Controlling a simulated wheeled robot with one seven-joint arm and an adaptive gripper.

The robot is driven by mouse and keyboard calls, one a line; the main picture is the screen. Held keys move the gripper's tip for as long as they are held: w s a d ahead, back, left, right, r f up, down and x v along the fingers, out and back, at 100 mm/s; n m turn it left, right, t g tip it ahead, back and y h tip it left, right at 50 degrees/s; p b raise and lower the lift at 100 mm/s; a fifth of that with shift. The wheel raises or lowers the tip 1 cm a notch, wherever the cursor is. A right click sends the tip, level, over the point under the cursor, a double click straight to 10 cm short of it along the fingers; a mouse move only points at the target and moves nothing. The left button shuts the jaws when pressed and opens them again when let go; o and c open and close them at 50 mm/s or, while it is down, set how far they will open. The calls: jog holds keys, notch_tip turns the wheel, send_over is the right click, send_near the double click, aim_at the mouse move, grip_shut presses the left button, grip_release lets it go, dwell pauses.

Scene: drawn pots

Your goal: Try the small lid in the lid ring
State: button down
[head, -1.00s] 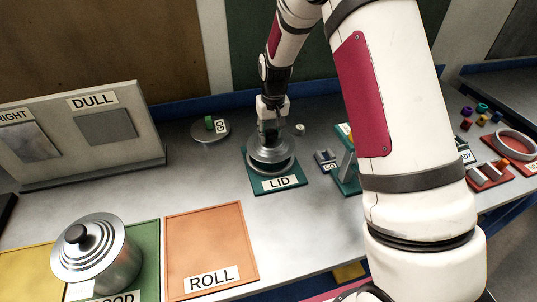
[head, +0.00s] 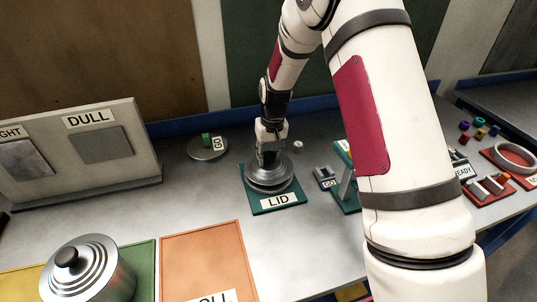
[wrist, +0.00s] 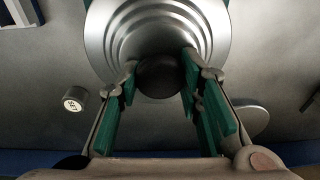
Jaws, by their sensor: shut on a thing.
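The small lid (head: 262,184) is a silver stepped disc over the green plate marked LID (head: 298,197). In the wrist view the lid (wrist: 120,40) shows concentric steps and a dark round knob (wrist: 158,77). My gripper (head: 268,158) is above the lid, its green-padded fingers (wrist: 158,85) shut on the knob. The lid looks level and low over the plate. It hides the lid ring, so I cannot tell whether it is seated in it.
A small white-topped SET button (head: 298,146) is behind right. Fixtures stand to the right.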

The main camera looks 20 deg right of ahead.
aim_at(271, 157)
jog(key=shift+f, duration=0.8)
dwell(0.4)
jog(key=c, duration=1.1)
grip_release()
jog(key=shift+o, duration=0.2)
notch_tip(271, 157, up, 12)
jog(key=s, duration=0.1)
jog(key=shift+s+d, duration=0.2)
jog(key=shift+s, duration=0.05)
